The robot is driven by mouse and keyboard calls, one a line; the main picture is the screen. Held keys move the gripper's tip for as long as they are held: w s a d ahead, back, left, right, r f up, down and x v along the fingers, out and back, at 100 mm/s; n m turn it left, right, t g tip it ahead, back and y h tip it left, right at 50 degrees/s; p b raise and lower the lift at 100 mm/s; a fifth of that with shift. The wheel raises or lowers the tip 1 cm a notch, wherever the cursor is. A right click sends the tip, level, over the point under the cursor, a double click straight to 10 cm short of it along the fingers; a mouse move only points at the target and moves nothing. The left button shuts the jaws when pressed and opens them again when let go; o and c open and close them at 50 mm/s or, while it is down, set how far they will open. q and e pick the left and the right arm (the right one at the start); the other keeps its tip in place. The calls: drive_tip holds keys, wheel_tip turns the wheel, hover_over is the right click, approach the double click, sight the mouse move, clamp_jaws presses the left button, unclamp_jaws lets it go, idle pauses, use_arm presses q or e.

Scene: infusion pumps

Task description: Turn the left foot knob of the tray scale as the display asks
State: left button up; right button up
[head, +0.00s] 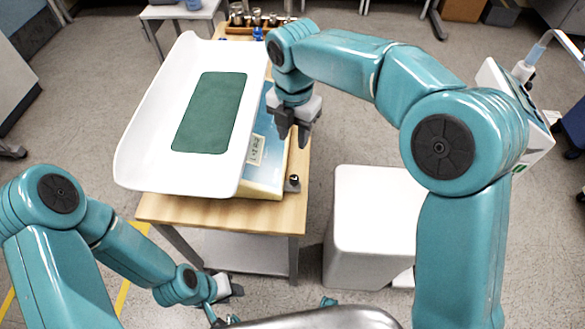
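The tray scale has a long white tray (150,135) with a green mat (210,112) in it, on a pale yellow and blue base (268,172). A small pale display (257,150) faces right on the base; its dark characters are too small to read surely. A small black foot knob (293,182) shows at the base's near right corner. I cannot tell whether it is the left one; other feet are hidden. My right gripper (293,138) points down beside the base's right side, fingers apart and empty. My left gripper (230,290) is low in front of the table, its fingers unclear.
The scale stands on a wooden table (200,212) with little free top at its near and right edges. A white box-shaped unit (375,215) stands right of the table. A rack of small vessels (258,22) is at the table's far end.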

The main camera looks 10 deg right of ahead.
sight(294, 178)
drive_tip(key=f, duration=1)
drive_tip(key=f+b, duration=0.1)
drive_tip(key=f, duration=0.4)
drive_tip(key=shift+s, duration=0.3)
drive_tip(key=shift+w+d+f, duration=0.1)
drive_tip(key=shift+w+f, duration=0.05)
drive_tip(key=shift+f, duration=0.3)
clamp_jaws()
